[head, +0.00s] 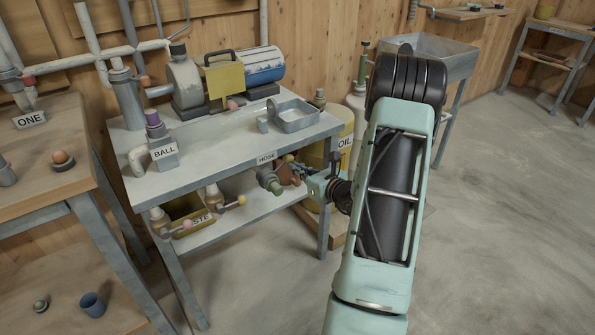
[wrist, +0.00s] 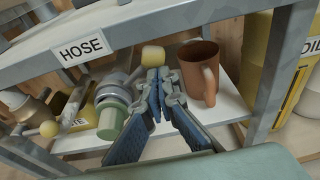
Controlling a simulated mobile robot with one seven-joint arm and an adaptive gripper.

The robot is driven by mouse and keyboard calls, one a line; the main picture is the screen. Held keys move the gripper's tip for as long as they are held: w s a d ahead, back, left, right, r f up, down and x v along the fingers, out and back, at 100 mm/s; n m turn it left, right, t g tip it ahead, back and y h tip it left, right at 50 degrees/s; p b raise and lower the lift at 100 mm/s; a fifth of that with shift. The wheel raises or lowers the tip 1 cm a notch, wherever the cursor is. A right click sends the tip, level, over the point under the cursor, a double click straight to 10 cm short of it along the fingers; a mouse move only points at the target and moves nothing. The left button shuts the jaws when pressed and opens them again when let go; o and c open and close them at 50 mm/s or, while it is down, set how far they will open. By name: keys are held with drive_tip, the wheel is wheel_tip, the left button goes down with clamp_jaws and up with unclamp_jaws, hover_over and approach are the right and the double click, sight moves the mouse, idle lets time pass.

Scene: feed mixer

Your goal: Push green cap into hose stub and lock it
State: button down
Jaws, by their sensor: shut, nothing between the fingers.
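The green cap (wrist: 112,122) is at the front end of the grey hose stub (wrist: 113,93), under the HOSE label (wrist: 82,48). In the head view the green cap (head: 276,188) shows small at the stub, below the bench's front edge. I cannot tell how deep it sits. A lever with a pale yellow knob (wrist: 153,55) sticks out to the right of the stub. My gripper (wrist: 160,80) is shut and empty, just right of the cap and below the knob; contact cannot be told. My gripper (head: 303,180) also shows in the head view.
A brown mug (wrist: 196,75) stands close to the right of my gripper on the lower shelf. A bench leg (wrist: 280,75) and a yellow OIL drum (head: 345,135) are further right. Another yellow-knobbed lever (wrist: 48,129) is to the left. The floor at right is clear.

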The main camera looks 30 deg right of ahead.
drive_tip(key=shift+a+r, duration=0.1)
drive_tip(key=shift+r, duration=0.15)
idle(0.4)
drive_tip(key=s+f, duration=0.1)
drive_tip(key=s, duration=1)
drive_tip(key=shift+s+d+f, duration=0.15)
drive_tip(key=shift+s+d, duration=0.15)
drive_tip(key=shift+d, duration=0.1)
drive_tip(key=shift+w, duration=0.1)
